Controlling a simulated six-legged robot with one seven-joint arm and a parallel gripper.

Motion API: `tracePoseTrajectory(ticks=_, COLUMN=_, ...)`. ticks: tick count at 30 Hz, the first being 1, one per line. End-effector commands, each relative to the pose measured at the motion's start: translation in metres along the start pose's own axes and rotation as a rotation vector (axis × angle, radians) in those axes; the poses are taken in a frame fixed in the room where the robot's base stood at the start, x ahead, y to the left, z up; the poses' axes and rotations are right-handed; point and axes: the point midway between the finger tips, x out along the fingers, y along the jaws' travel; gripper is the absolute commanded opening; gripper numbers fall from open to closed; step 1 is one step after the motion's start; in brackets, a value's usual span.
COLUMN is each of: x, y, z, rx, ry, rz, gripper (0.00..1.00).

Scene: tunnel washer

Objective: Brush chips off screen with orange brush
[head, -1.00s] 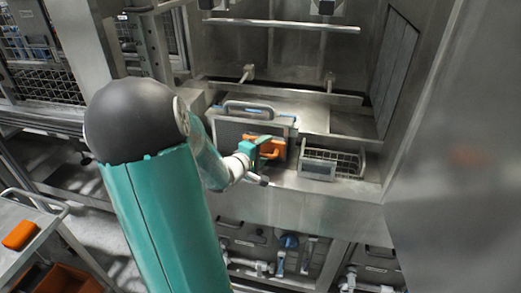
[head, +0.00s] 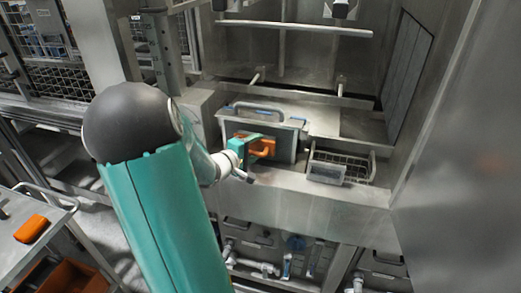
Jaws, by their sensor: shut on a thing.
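The screen (head: 285,150) is a dark grey mesh panel in a metal frame with a curved handle and blue strip along its top. It stands upright on the metal ledge of the washer bay. My gripper (head: 252,150) is shut on the orange brush (head: 263,147) and holds it in front of the screen's face. The arm and gripper hide the screen's lower left part. I cannot tell whether the bristles touch the mesh. Chips on the screen are too small to make out.
A wire basket (head: 358,166) with a grey front plate stands on the ledge right of the screen. A horizontal bar (head: 300,95) crosses behind. A cart (head: 15,262) at lower left carries an orange item (head: 31,228) and an orange bin (head: 72,277). Pipes run below the ledge.

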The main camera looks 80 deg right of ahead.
Motion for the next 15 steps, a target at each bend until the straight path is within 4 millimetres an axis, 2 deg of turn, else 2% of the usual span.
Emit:
tracePoseTrajectory(ticks=6, x=-0.007, y=0.0, z=-0.016, rx=-0.001, ry=0.003, rz=0.002, gripper=0.39)
tracePoseTrajectory(ticks=15, x=-0.008, y=-0.001, z=-0.016, rx=0.0, ry=-0.001, rz=0.001, gripper=0.39)
